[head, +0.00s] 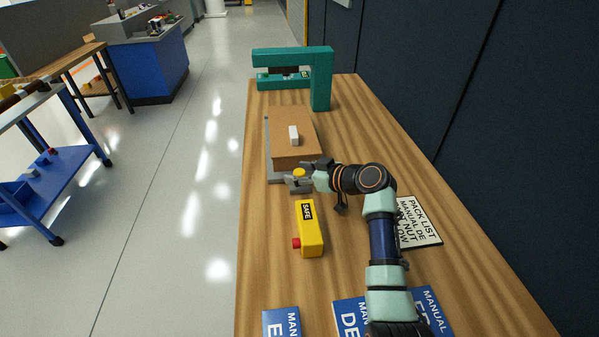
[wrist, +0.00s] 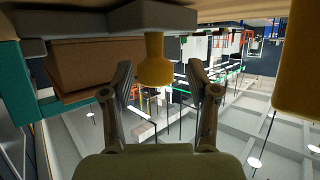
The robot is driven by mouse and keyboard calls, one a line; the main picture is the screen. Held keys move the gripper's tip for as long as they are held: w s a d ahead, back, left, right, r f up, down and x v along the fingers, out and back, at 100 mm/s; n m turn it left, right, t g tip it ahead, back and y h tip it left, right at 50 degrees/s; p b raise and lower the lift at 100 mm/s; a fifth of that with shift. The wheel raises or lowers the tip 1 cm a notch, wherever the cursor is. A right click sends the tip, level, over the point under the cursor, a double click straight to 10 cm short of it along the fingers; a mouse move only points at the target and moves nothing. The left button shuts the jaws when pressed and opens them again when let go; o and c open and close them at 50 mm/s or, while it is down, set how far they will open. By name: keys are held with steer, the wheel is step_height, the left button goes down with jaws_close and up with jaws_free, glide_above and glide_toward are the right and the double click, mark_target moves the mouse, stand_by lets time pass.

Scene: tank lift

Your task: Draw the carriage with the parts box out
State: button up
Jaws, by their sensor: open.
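The grey carriage (head: 277,181) lies on the wooden bench and carries the brown parts box (head: 293,151). Its yellow knob (head: 300,172) stands at the near end. My gripper (head: 301,180) is at that knob, with its fingers open. In the wrist view, which is upside down, the knob (wrist: 155,62) sits between the tips of my gripper (wrist: 159,68), with a gap on each side. The box (wrist: 92,65) and the grey carriage edge (wrist: 115,22) also show there.
A teal press frame (head: 321,80) stands behind the box. A small white block (head: 294,135) rests on the box. A yellow SAFE unit (head: 309,230) with a red button stands nearer on the bench. A pack list card (head: 420,224) lies right of my arm, and blue manuals (head: 281,322) lie at the front.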

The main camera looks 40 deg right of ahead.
step_height(320, 180, up, 10)
steer(key=shift+r, duration=0.1)
stand_by(0.4)
stand_by(0.4)
